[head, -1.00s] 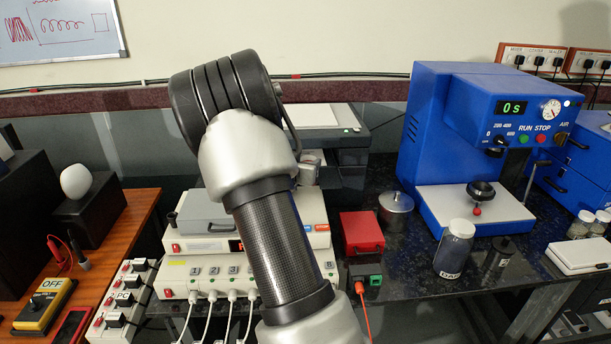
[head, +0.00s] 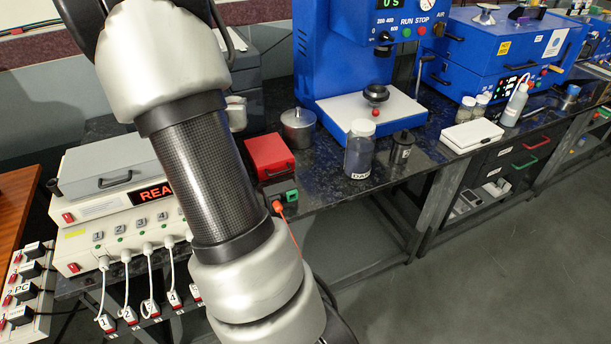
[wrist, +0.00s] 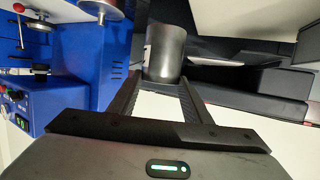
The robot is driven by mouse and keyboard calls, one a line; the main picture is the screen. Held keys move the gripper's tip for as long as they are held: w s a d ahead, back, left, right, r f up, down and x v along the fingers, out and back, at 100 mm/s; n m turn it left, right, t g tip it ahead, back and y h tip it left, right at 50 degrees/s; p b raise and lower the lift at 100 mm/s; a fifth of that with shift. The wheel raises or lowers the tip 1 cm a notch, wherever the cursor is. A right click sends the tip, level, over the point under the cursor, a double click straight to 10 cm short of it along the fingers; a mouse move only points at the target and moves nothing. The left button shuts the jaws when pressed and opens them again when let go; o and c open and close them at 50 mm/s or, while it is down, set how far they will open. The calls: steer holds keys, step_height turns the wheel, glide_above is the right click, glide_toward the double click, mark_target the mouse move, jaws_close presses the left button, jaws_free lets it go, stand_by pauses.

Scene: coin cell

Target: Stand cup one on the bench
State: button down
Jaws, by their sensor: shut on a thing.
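In the wrist view, my gripper (wrist: 162,84) is shut on a dark grey cylindrical cup (wrist: 165,50), held between the fingertips. A pale mark shows on the cup's left edge; I cannot read a number on it. What lies under the cup is not clear in this view. In the head view my arm covers the gripper and the held cup. The black speckled bench (head: 330,184) runs behind and to the right of my arm.
A blue press (head: 340,55) stands on the bench, with a lidded metal pot (head: 298,130), a red box (head: 270,157), a labelled jar (head: 359,150) and a dark weight-like item (head: 402,147) near it. A metallic vessel (head: 236,113) stands beside my arm. Cabled channel boxes (head: 120,240) sit at left.

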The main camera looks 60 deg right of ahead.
steer(key=s+d+f+m+g+h+b, duration=0.1)
steer(key=s+d+f+m+g+b, duration=0.15)
steer(key=s+d, duration=0.4)
steer(key=s+d+f+m+g+h+b, duration=0.1)
steer(key=s+d+f+m+g+b, duration=0.2)
steer(key=s, duration=0.6)
steer(key=shift+n+t, duration=0.45)
steer(key=shift+n, duration=0.3)
steer(key=shift+d+f+b, duration=0.2)
steer(key=shift+f+b, duration=0.3)
steer(key=shift+f, duration=1.3)
steer(key=shift+d+f+b, duration=0.25)
steer(key=shift+f+b, duration=0.3)
steer(key=shift+f, duration=1.25)
steer(key=shift+d+f+b, duration=0.2)
steer(key=shift+f+b, duration=0.3)
steer(key=shift+f, duration=1.3)
steer(key=shift+f, duration=0.2)
steer(key=c, duration=0.9)
jaws_free()
steer(key=shift+c, duration=0.2)
